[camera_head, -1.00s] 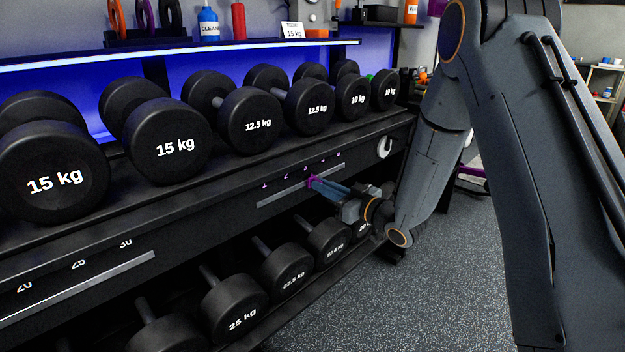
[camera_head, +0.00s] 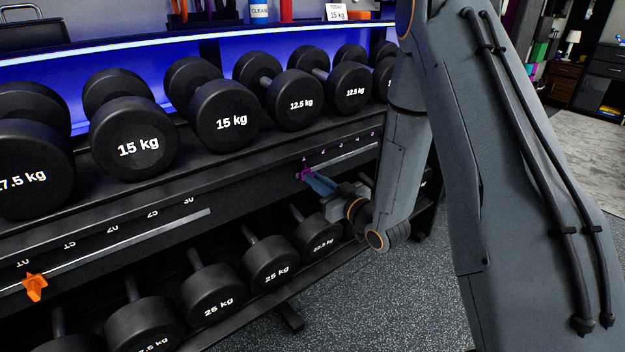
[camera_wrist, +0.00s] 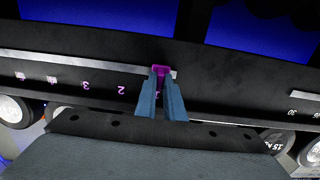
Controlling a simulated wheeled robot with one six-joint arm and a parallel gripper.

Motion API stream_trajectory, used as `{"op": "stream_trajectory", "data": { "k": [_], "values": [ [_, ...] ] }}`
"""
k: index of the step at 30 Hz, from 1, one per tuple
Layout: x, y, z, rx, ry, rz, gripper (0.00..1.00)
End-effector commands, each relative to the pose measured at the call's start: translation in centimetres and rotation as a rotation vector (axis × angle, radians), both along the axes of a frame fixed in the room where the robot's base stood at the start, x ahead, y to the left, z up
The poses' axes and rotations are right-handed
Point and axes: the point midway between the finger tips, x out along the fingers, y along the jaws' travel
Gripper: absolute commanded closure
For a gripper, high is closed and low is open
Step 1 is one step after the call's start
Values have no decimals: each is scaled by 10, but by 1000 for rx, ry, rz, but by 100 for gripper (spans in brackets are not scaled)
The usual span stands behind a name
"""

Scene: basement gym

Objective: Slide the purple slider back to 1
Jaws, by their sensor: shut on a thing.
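The purple slider (camera_head: 304,175) sits at the left end of a short metal track (camera_head: 346,158) on the front rail of the dumbbell rack. It is under the first of the purple numerals. In the wrist view the slider (camera_wrist: 161,70) is near the track's end, past the 2, and the 1 is mostly hidden behind the fingers. My gripper (camera_head: 313,180) is shut on the slider, its blue-grey fingers on either side of it; they also show in the wrist view (camera_wrist: 161,88).
Dumbbells (camera_head: 226,118) line the upper shelf above the rail, and more dumbbells (camera_head: 270,262) lie below it. An orange slider (camera_head: 36,287) is on a separate longer track (camera_head: 130,239) at left. The speckled floor at right is open.

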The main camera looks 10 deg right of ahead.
Motion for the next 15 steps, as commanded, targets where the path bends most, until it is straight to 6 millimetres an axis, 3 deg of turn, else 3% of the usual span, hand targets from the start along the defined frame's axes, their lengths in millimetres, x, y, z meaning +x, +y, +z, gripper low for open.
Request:
{"op": "stream_trajectory", "data": {
  "k": [4,5,8,15],
  "values": [
    [-1,4,1,1,-3,9,100],
    [-1,4,1,1,-3,9,90],
    [-1,4,1,1,-3,9,73],
    [-1,2,0,1,0,6,72]
  ]
}}
